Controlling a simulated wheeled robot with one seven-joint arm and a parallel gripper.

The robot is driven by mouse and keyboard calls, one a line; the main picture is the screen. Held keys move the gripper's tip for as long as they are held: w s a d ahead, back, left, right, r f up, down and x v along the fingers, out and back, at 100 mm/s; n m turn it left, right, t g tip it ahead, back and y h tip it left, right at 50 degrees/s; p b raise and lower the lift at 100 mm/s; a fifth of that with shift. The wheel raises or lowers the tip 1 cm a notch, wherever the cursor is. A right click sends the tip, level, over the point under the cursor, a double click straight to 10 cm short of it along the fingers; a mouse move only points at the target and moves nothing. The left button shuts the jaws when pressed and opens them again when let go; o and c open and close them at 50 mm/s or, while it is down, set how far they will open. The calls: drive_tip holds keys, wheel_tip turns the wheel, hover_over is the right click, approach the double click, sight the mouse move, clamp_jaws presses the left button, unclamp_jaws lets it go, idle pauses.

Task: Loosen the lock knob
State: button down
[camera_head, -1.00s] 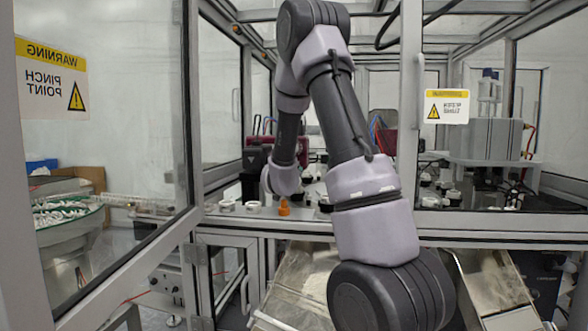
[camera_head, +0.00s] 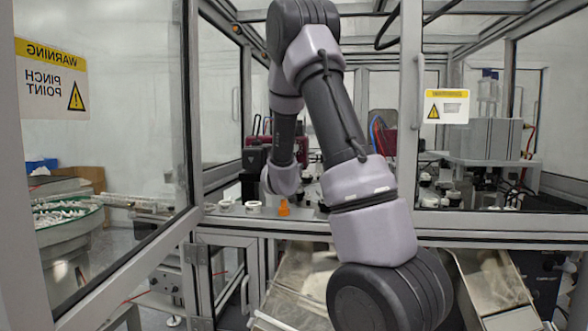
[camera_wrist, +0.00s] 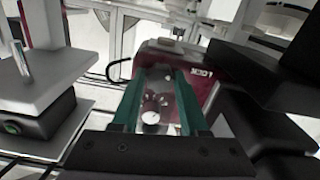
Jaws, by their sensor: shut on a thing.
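A dark red housing (camera_wrist: 205,85) with a "LOCK" label fills the middle of the wrist view. My gripper (camera_wrist: 158,100) has two green fingers that reach toward its face. Between them is the lock knob (camera_wrist: 152,117), small, with a pale round end and darker parts behind it. The fingers are shut on the knob; the exact contact is hard to see. In the head view the red housing (camera_head: 262,143) shows in part behind a black block and my arm, and the knob cannot be made out.
An orange piece (camera_head: 284,208) and a white ring (camera_head: 254,209) stand on the front ledge. A black block (camera_wrist: 265,75) is close on the right in the wrist view, and a grey fixture (camera_wrist: 45,80) on the left. Frame posts (camera_head: 410,100) border the opening.

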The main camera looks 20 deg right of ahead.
drive_tip(key=shift+f, duration=0.15)
drive_tip(key=shift+c, duration=2.2)
unclamp_jaws()
wheel_tip(320, 180, up, 10)
